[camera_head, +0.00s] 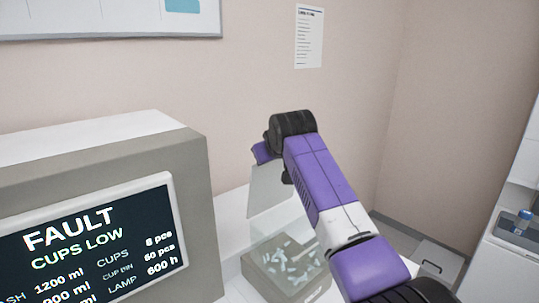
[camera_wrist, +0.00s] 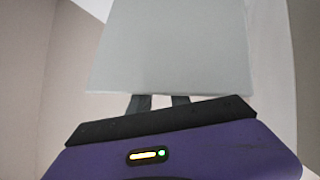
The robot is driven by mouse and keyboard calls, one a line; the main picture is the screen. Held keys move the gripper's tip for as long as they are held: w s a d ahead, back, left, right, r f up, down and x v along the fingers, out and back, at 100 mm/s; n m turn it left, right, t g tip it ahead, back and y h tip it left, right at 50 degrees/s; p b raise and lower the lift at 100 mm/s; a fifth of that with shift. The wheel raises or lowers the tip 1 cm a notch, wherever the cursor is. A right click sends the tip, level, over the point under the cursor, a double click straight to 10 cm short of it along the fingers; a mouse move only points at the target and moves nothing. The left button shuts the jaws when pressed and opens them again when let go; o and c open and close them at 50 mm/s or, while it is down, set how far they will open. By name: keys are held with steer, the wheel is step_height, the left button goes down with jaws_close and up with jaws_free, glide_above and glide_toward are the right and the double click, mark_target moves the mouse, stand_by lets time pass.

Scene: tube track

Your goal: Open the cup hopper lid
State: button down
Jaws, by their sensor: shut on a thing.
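The cup hopper (camera_head: 262,284) is a beige box beside the machine in the head view, with several small pale pieces inside. The lid (camera_head: 268,192) is a flat grey panel standing steeply raised behind the hopper's opening. In the wrist view the lid (camera_wrist: 170,50) fills the upper middle. My gripper (camera_head: 264,153) is at the lid's upper edge in the head view. In the wrist view my gripper's dark fingers (camera_wrist: 158,102) reach the lid's near edge and are shut on it. The fingertips are hidden by the lid.
A machine with a screen (camera_head: 95,245) reading "FAULT CUPS LOW" stands at the left. A wall rises close behind my gripper, with a paper notice (camera_head: 309,37) on it. A white cabinet (camera_head: 505,255) stands at the far right, with open floor before it.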

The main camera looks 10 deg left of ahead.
steer(key=shift+s+a+f, duration=0.15)
steer(key=shift+f, duration=0.35)
steer(key=shift+s+a+f, duration=0.1)
steer(key=shift+s+f, duration=0.05)
steer(key=shift+f, duration=0.3)
steer(key=c, duration=1.2)
jaws_free()
steer(key=shift+c, duration=0.2)
steer(key=w+r+b+v, duration=0.1)
steer(key=b+v, duration=0.1)
steer(key=v, duration=0.6)
steer(key=shift+s+r+b, duration=0.2)
steer(key=shift+s+b, duration=0.05)
steer(key=shift+b, duration=0.1)
steer(key=shift+d, duration=0.15)
